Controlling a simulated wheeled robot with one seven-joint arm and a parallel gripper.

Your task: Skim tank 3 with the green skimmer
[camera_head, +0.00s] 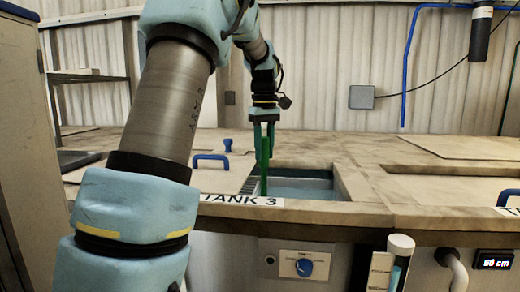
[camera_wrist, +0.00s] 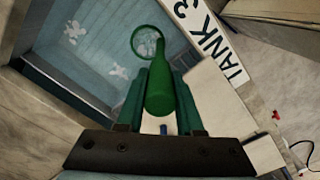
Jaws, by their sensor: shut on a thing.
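My gripper (camera_head: 264,140) is shut on the green skimmer (camera_head: 264,178) and holds it upright, hanging down at the left part of the opening of tank 3 (camera_head: 305,190). In the wrist view the skimmer's thick handle (camera_wrist: 160,92) lies between my green fingers, and its round hoop (camera_wrist: 146,42) shows beyond, over the tank's blue-grey water (camera_wrist: 100,50). Pale scraps (camera_wrist: 75,32) show on the water left of the hoop. I cannot tell whether the hoop touches the water. The "TANK 3" label (camera_head: 240,200) is on the front edge.
A lid with a blue handle (camera_head: 210,158) lies left of the opening. Another lid (camera_head: 465,147) lies at the back right. Below the front edge are a blue knob (camera_head: 304,267), a clear tube (camera_head: 400,262) and a "50 cm" display (camera_head: 493,260). The opening's rims surround the skimmer.

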